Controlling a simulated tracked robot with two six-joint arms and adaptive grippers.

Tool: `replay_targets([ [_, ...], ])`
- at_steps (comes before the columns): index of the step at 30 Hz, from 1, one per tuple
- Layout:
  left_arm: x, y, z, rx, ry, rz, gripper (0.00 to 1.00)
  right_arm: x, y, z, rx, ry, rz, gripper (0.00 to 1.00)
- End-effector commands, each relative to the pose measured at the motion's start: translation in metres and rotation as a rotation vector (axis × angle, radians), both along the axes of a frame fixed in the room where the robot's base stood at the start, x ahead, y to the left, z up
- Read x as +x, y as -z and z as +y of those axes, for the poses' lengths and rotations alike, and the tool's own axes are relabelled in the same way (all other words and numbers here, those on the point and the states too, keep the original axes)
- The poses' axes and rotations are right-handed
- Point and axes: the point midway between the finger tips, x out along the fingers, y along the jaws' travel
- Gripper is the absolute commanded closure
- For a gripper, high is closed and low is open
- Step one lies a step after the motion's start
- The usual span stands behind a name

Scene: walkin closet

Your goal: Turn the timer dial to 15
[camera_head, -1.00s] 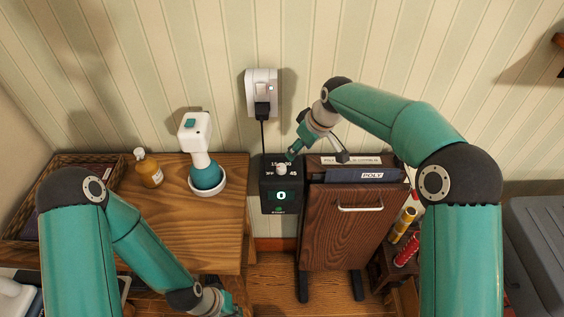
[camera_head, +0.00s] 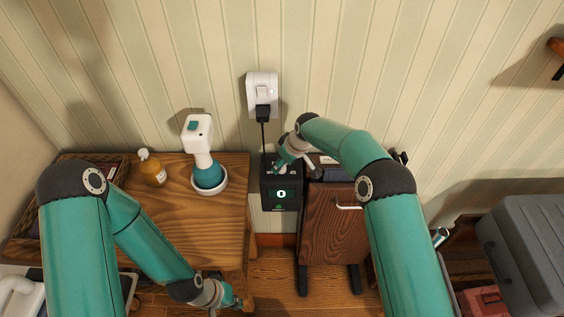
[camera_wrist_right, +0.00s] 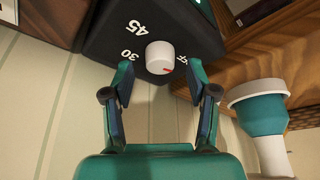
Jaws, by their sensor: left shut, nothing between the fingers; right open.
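The timer is a black box (camera_head: 281,201) beside the wooden cabinet, with a lit 0 on its front display. Its sloped top carries a white round dial (camera_wrist_right: 160,57) with a small red mark, among white numbers; 45 and 30 are readable in the right wrist view. My right gripper (camera_wrist_right: 160,76) is open, its fingertips just short of the dial, one toward each side, with no contact visible. In the head view the right gripper (camera_head: 281,166) covers most of the dial and numbers. My left gripper (camera_head: 243,303) is shut and empty, low by the wooden table's front.
A wooden table (camera_head: 225,235) left of the timer holds a white and teal device (camera_head: 208,176) and an amber bottle (camera_head: 152,170). The dark wooden cabinet (camera_head: 332,235) stands close on the right. A plug and cord hang from the wall outlet (camera_head: 262,88) behind.

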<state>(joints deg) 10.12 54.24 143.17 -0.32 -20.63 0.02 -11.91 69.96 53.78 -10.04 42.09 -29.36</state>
Motion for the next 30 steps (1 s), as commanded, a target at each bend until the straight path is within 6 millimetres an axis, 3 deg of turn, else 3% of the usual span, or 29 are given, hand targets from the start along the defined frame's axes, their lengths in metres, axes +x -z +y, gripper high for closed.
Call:
replay_targets([
  [6,0.0,-0.004,0.0,0.0,0.0,0.0,1.0,0.005,0.015,0.004,0.0,0.001,-0.001,0.42],
  [16,0.0,-0.004,0.0,0.0,0.0,0.0,1.0,0.005,0.018,0.005,0.001,0.002,-0.001,0.44],
  [26,0.0,-0.004,0.0,0.0,0.0,0.0,1.0,0.005,0.017,0.004,0.001,0.002,-0.001,0.99],
  [30,0.0,-0.004,0.0,0.0,0.0,0.0,1.0,0.005,0.018,0.004,0.0,0.005,-0.002,1.0],
])
